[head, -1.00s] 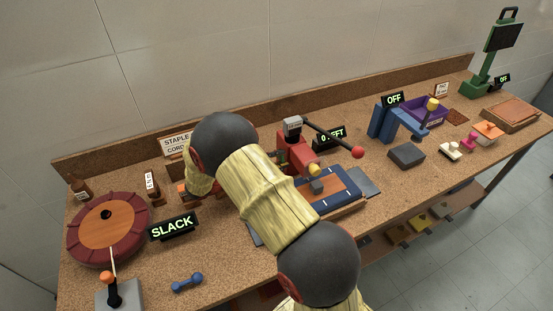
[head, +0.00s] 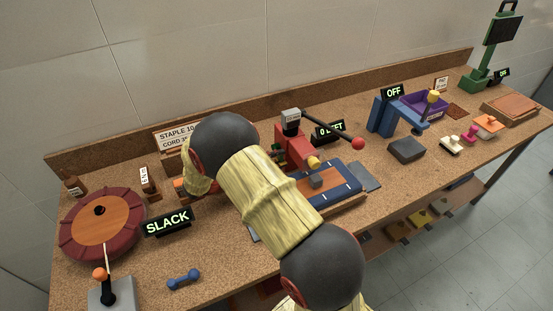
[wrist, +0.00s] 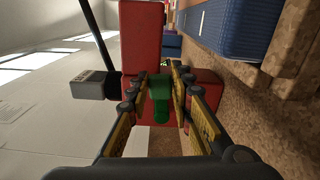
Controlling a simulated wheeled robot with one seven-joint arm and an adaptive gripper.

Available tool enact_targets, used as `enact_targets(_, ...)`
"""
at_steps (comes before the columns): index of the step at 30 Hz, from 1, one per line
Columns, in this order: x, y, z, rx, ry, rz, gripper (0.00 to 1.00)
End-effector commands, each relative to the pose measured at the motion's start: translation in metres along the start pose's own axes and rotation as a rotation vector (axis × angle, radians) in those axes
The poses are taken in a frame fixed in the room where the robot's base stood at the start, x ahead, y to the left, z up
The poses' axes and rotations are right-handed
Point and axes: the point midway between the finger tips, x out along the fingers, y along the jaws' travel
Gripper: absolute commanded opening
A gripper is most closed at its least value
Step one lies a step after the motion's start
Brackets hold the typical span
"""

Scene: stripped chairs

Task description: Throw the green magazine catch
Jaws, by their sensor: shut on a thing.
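The green magazine catch (wrist: 161,105) shows in the wrist view, in front of the red stapler body (wrist: 143,40). My gripper (wrist: 164,78) has its yellow-padded fingers on either side of the catch and is shut on it. In the head view the red stapler (head: 294,150) stands mid-bench, with a long black lever ending in a red ball (head: 358,143). My arm hides most of the gripper and catch there. A sign by the stapler (head: 329,131) reads "0 LEFT".
A blue pad (head: 345,180) lies before the stapler. To the left are a red-rimmed wheel (head: 103,222), a "SLACK" sign (head: 168,221) and a blue dumbbell-shaped piece (head: 183,279). To the right are a blue bracket (head: 386,114), a dark block (head: 406,150) and a purple tray (head: 425,102).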

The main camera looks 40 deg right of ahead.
Motion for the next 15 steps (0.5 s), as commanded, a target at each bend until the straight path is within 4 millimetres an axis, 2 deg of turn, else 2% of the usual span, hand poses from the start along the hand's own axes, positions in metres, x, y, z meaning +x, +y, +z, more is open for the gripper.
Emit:
enact_targets(3,-0.0001,-0.0009,0.0003,-0.003,0.0,-0.001,0.0)
enact_targets(4,-0.0001,-0.0009,0.0003,-0.003,0.0,-0.001,0.23)
enact_targets(15,0.0,-0.0003,0.0001,-0.002,0.0,0.0,0.41)
